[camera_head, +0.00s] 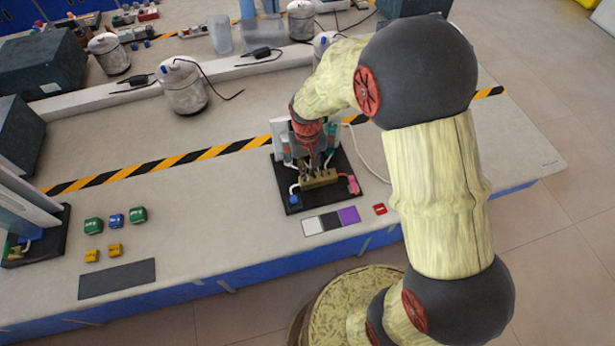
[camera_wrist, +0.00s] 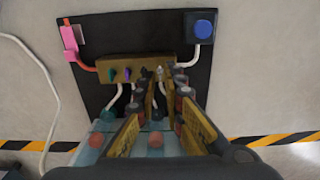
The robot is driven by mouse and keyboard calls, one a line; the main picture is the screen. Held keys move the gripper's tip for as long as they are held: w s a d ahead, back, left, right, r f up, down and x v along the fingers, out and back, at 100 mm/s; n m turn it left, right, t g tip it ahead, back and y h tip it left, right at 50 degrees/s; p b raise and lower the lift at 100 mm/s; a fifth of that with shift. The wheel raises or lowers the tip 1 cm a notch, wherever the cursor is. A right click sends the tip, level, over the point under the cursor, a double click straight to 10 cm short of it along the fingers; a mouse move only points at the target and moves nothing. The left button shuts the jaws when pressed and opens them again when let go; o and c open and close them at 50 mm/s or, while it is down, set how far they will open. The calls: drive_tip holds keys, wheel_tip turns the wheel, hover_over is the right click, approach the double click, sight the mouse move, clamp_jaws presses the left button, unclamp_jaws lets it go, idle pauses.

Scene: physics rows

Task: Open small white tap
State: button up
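A brass manifold (camera_head: 320,179) sits on a black board (camera_head: 340,190) on the bench; my gripper (camera_head: 313,165) is directly over it. In the wrist view the brass manifold (camera_wrist: 118,68) carries a row of small taps. The small white tap (camera_wrist: 160,73) is near its right end. My gripper (camera_wrist: 164,82) has its two fingers apart, one on each side of the white tap, with a gap visible. I cannot tell whether either fingertip touches it. A green tap (camera_wrist: 112,75) and a purple tap (camera_wrist: 127,74) lie to the left. Any tap behind the fingers is hidden.
A pink part (camera_wrist: 69,38) and a blue round knob (camera_wrist: 202,29) stand at the board's corners. White tubes run below the manifold. A white cable (camera_head: 368,155) lies right of the board. Coloured tiles (camera_head: 331,221) lie in front.

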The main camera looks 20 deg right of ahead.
drive_tip(key=shift+f+b, duration=0.55)
drive_tip(key=shift+f, duration=0.65)
drive_tip(key=shift+r+p, duration=0.3)
drive_tip(key=shift+p, duration=0.05)
idle(0.5)
clamp_jaws()
drive_tip(key=n+p, duration=0.1)
drive_tip(key=n, duration=0.3)
drive_tip(key=shift+n, duration=1.5)
drive_tip(key=shift+n+p, duration=0.5)
drive_tip(key=shift+n, duration=0.3)
drive_tip(key=n, duration=0.5)
drive_tip(key=shift+p, duration=0.35)
